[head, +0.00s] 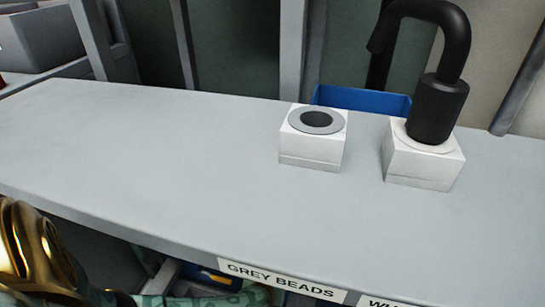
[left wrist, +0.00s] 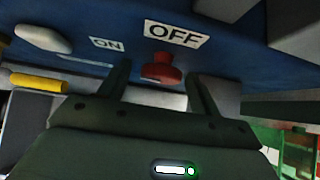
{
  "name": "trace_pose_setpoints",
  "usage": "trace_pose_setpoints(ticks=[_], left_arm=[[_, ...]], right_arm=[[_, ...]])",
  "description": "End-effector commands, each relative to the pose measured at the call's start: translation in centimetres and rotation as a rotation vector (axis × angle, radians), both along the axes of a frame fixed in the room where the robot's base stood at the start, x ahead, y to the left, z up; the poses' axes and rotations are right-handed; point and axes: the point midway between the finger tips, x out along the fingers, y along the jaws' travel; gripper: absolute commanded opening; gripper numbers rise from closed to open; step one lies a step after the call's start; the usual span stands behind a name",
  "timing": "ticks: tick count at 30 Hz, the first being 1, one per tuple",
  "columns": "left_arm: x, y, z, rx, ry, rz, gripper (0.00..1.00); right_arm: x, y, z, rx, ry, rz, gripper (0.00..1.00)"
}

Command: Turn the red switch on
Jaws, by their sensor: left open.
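The red switch (left wrist: 161,70) shows in the left wrist view on the underside of a blue panel (left wrist: 112,22). It is a red knob on a stem, close to the OFF label (left wrist: 176,34). The ON label (left wrist: 107,44) is farther left. My left gripper (left wrist: 158,74) is open, with one dark finger on each side of the switch in the picture. I cannot tell whether the knob lies between the fingertips or beyond them, and no contact is clear. The switch is not visible in the head view. My right gripper is in neither view.
A pale grey table (head: 180,165) has a white block with a dark round top (head: 315,150) and a white block (head: 422,168) carrying a black curved pipe (head: 437,105). A blue bin (head: 362,99) stands behind. The table's left part is clear. A white knob (left wrist: 42,37) is left of the labels.

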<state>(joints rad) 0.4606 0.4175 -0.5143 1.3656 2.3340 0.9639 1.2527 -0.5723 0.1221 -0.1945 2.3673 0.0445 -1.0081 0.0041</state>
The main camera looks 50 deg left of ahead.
Motion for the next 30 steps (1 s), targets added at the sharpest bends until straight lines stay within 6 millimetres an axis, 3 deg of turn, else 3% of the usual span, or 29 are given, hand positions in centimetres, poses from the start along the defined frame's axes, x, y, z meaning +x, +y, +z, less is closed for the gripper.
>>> trace_pose_setpoints(ticks=[6, 10, 11, 29, 30], left_arm=[[0.04, 0.0, 0.09, 0.001, -0.001, 0.0, 0.61], [0.03, 0.0, 0.08, 0.001, -0.001, 0.0, 0.24], [0.02, 0.0, 0.08, 0.0, -0.001, 0.001, 0.2], [-0.07, 0.06, 0.03, -0.116, -0.071, 0.001, 0.2], [-0.07, 0.06, 0.03, -0.116, -0.071, 0.001, 0.46]], right_arm=[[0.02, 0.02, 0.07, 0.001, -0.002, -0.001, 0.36], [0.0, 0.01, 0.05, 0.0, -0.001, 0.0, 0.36], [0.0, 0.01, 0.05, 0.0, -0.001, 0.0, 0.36], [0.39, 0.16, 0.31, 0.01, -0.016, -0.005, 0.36], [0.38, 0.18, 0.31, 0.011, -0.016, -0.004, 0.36]])
